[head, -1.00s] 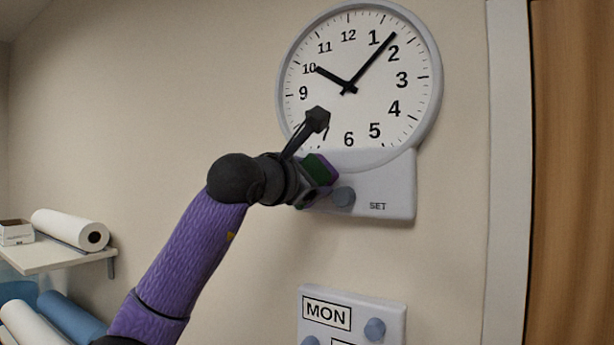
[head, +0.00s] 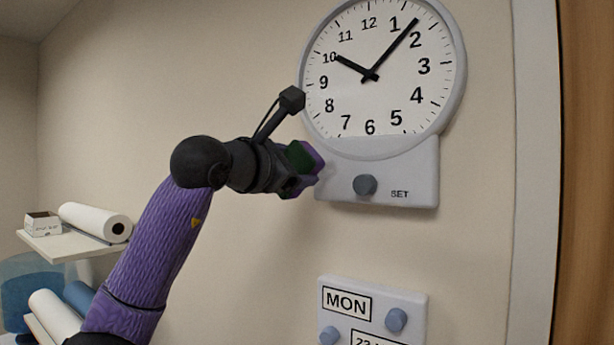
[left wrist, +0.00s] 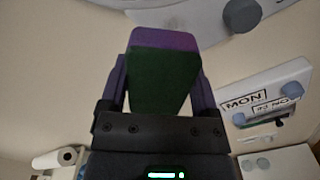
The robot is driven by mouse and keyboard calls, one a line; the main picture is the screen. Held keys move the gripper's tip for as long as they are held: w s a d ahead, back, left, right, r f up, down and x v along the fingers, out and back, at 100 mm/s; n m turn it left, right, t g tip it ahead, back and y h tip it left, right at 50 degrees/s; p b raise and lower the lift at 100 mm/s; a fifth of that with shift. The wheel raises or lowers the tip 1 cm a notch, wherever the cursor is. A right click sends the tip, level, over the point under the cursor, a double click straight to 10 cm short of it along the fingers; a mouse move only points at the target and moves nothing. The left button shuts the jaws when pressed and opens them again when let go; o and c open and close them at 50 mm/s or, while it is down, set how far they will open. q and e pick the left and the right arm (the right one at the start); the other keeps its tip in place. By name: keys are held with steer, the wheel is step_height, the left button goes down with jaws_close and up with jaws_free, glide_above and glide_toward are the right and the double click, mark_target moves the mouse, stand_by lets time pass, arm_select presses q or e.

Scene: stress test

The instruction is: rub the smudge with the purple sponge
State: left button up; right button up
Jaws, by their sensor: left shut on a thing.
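The purple sponge (head: 315,158), with a dark green layer, is between the fingers of my left gripper (head: 303,170). In the left wrist view the sponge (left wrist: 163,80) sits squarely between the two purple fingers, its purple end pointing away from me. My left gripper is shut on it beside the left edge of the clock's lower panel (head: 415,165). I cannot tell whether the sponge touches the wall or panel. I cannot make out a clear smudge; the sponge and gripper may hide it. My right gripper is not in view.
The wall clock (head: 375,100) has a grey knob (head: 365,185) on its lower panel. A MON calendar panel (head: 345,304) with knobs is below. A shelf (head: 70,243) with a paper roll (head: 95,222) stands at left. A door frame is at right. Bare wall lies between.

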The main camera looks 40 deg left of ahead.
arm_select(q)
steer(key=shift+s, duration=0.45)
steer(key=s, duration=0.3)
steer(key=shift+d+b, duration=0.2)
steer(key=shift+b, duration=0.2)
steer(key=w+p, duration=0.1)
steer(key=w, duration=0.1)
steer(key=w+p, duration=0.1)
steer(key=w, duration=0.1)
steer(key=w+p, duration=0.1)
steer(key=w, duration=0.1)
steer(key=shift+a+r, duration=0.2)
steer(key=shift+a, duration=0.05)
steer(key=shift+w+f+p, duration=0.2)
steer(key=shift+w+p, duration=0.2)
steer(key=shift+w, duration=0.05)
steer(key=shift+w+a+p, duration=0.15)
steer(key=shift+w+p, duration=0.55)
steer(key=shift+w, duration=0.25)
